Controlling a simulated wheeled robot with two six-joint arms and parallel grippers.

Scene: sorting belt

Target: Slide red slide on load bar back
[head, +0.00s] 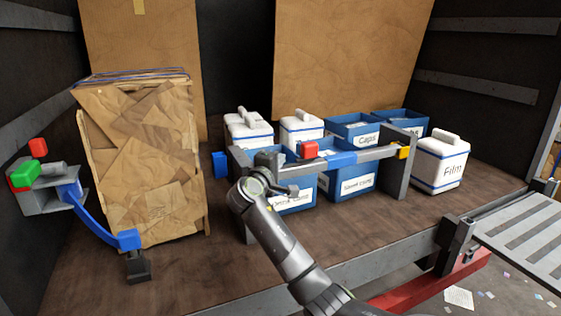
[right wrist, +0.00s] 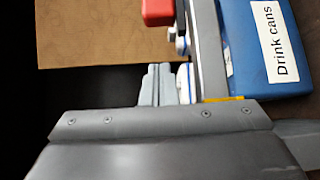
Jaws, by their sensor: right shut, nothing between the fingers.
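The load bar (head: 378,154) is a grey rail on two grey posts in front of the bins. The red slide (head: 308,150) sits on the rail left of its middle, just left of a blue section (head: 342,159). My right gripper (head: 290,190) is shut and empty, in front of the bar and below and left of the red slide. My left gripper does not show.
Blue bins, one labelled Drink cans (right wrist: 262,45), stand behind the bar. White tubs, one marked Film (head: 440,163), stand nearby. A strapped cardboard stack (head: 145,160) and a wall device with red and green parts (head: 40,180) are left.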

